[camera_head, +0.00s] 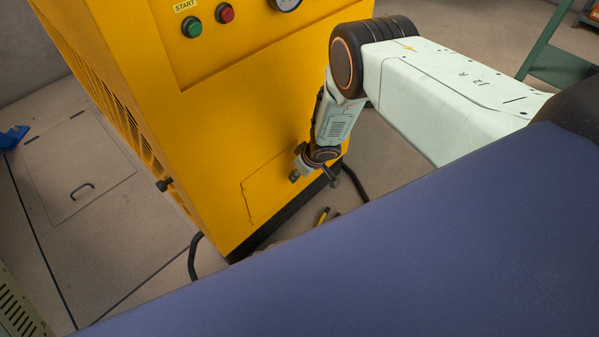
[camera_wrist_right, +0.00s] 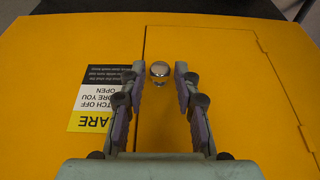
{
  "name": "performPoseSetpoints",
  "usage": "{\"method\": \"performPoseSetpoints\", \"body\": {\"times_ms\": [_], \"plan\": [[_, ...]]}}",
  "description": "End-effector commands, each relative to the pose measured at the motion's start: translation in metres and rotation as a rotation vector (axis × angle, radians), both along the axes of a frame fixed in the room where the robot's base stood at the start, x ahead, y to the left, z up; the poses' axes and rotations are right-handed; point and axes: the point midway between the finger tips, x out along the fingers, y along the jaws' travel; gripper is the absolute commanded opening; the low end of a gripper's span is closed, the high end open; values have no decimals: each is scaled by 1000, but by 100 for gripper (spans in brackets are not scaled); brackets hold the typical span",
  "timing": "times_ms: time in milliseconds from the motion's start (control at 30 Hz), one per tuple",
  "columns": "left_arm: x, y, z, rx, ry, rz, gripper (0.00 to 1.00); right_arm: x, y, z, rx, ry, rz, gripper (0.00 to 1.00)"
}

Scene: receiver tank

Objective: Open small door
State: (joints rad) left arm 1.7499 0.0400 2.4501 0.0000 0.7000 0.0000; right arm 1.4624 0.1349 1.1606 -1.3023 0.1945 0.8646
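The small door (camera_wrist_right: 225,75) is a flush yellow panel with a thin outline, and it looks shut. In the head view the door (camera_head: 262,190) is low on the yellow cabinet. A round shiny metal knob (camera_wrist_right: 159,69) sits near the door's edge in the right wrist view. My right gripper (camera_wrist_right: 160,68) is open, with one finger on each side of the knob and a gap showing on both sides. In the head view my right gripper (camera_head: 297,176) is at the cabinet face, partly hidden by its wrist. My left gripper is not in view.
The yellow cabinet (camera_head: 190,85) has a green button (camera_head: 191,29), a red button (camera_head: 225,13) and a gauge above. An upside-down warning label (camera_wrist_right: 100,98) is beside the door. Black hoses (camera_head: 193,258) lie at the base. A floor hatch (camera_head: 80,165) is at left.

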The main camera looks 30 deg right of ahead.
Motion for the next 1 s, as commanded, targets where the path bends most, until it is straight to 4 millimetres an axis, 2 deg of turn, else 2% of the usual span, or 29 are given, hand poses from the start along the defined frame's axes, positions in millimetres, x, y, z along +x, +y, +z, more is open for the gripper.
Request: {"method": "performPoseSetpoints", "body": {"times_ms": [33, 333, 1000], "plan": [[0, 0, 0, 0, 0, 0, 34, 0, 0, 0, 0, 0, 0, 24], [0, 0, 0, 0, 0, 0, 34, 0, 0, 0, 0, 0, 0, 0], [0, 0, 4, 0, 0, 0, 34, -1, 0, 1, 1, 0, -7, 0]]}}
